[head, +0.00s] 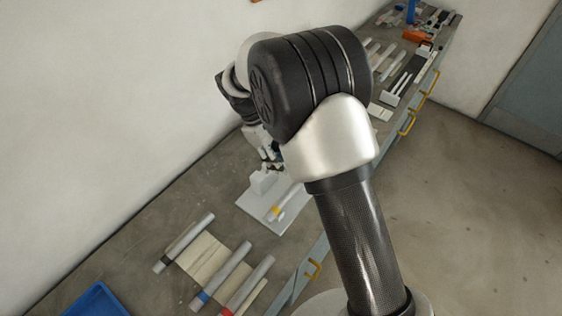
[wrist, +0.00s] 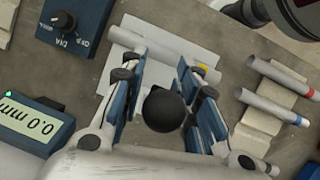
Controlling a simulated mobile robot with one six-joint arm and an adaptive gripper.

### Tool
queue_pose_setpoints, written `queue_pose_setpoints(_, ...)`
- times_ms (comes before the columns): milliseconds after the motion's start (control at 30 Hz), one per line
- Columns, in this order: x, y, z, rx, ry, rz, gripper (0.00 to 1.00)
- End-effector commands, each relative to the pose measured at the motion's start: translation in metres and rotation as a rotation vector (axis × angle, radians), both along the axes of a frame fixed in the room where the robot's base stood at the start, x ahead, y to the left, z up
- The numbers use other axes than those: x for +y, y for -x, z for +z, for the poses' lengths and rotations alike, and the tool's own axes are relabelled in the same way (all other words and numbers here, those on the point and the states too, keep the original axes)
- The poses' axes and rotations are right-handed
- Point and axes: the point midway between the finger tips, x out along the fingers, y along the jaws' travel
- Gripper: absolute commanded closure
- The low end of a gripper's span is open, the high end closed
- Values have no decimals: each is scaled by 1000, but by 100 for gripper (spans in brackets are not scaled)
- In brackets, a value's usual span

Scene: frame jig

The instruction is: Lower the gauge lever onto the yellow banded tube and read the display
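The yellow banded tube (wrist: 150,45) lies on a white plate (wrist: 118,78) in the wrist view, its yellow band (wrist: 203,68) to the right. In the head view the tube (head: 284,203) shows partly behind my arm. A black ball knob (wrist: 167,110), seemingly the gauge lever's, stands between my gripper's fingers. The rest of the lever is hidden. My gripper (wrist: 162,66) is open around the knob, with a gap showing on the left side; contact on the right is unclear. The display (wrist: 30,120) reads 0.0 mm, upside down, with a green light.
A blue box with a dial (wrist: 66,22) sits at the upper left in the wrist view. Other tubes with red (wrist: 280,76) and blue (wrist: 270,105) bands lie on a pale rack to the right. A blue tray (head: 97,300) and a farther cluttered bench end show in the head view.

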Motion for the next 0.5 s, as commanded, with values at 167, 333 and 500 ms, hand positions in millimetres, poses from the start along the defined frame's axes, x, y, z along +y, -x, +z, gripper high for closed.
queue_pose_setpoints(167,-2,1,-5,0,0,-1,71)
queue_pose_setpoints(333,-2,1,-5,0,0,-1,71)
queue_pose_setpoints(500,-2,1,-5,0,0,-1,81)
